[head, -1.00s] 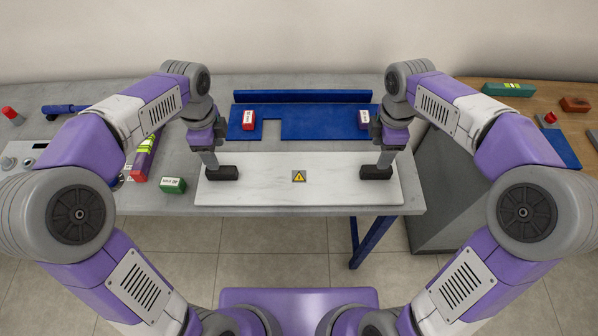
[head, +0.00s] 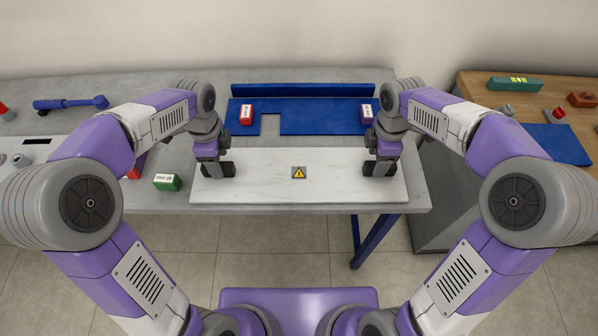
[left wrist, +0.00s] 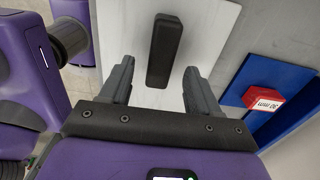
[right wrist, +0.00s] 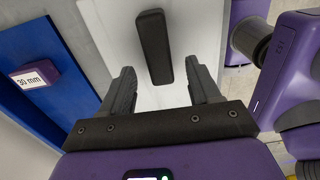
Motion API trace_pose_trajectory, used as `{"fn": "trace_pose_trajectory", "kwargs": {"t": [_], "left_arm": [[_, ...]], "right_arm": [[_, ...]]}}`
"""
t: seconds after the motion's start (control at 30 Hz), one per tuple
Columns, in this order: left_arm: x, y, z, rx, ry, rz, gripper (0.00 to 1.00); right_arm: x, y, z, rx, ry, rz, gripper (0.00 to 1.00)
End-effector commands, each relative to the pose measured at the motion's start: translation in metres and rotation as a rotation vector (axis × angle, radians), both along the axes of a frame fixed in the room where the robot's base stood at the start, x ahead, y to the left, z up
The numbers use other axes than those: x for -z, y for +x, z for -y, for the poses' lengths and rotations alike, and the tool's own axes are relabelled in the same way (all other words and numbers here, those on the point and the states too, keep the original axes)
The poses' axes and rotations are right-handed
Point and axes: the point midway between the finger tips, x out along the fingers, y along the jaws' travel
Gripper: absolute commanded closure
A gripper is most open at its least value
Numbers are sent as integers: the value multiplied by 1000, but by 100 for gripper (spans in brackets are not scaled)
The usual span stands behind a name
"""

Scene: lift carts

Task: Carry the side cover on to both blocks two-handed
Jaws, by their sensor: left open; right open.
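The side cover (head: 300,188) is a pale flat plate with a yellow warning sticker, lying near the table's front edge. It has a black handle at each end, seen in the left wrist view (left wrist: 164,50) and the right wrist view (right wrist: 155,47). My left gripper (head: 214,168) and right gripper (head: 384,168) are open and empty at these handles. In each wrist view the handle lies between the finger lines; I cannot tell contact. A red block (head: 246,115), marked 30 mm, and a purple block (head: 367,113), also 30 mm, sit on the blue plate (head: 320,118) behind.
A blue rail (head: 303,90) stands behind the blue plate. A green block (head: 167,182) lies left of the cover. A blue tool (head: 70,103) lies at the far left. A wooden bench (head: 480,88) with several objects is at the right. Tiled floor is in front.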

Motion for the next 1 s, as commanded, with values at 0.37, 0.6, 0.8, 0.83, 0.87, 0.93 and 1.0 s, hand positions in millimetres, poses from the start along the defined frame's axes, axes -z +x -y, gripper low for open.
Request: {"fn": "trace_pose_trajectory", "kwargs": {"t": [0.37,0.6,0.8,0.83,0.87,0.93,1.0], "left_arm": [[34,0,0,0,0,1,38],[35,0,0,0,0,1,38],[35,0,0,0,0,1,67],[35,0,0,0,0,1,72],[35,0,0,0,0,1,77],[34,0,0,0,0,1,87],[34,0,0,0,0,1,98]], "right_arm": [[34,0,0,-1,-1,0,38],[35,0,0,-1,0,0,38],[35,0,0,-1,0,0,67],[35,0,0,-1,0,0,72],[34,0,0,-1,0,0,77],[34,0,0,-1,0,0,87],[34,0,0,-1,0,0,98]]}}
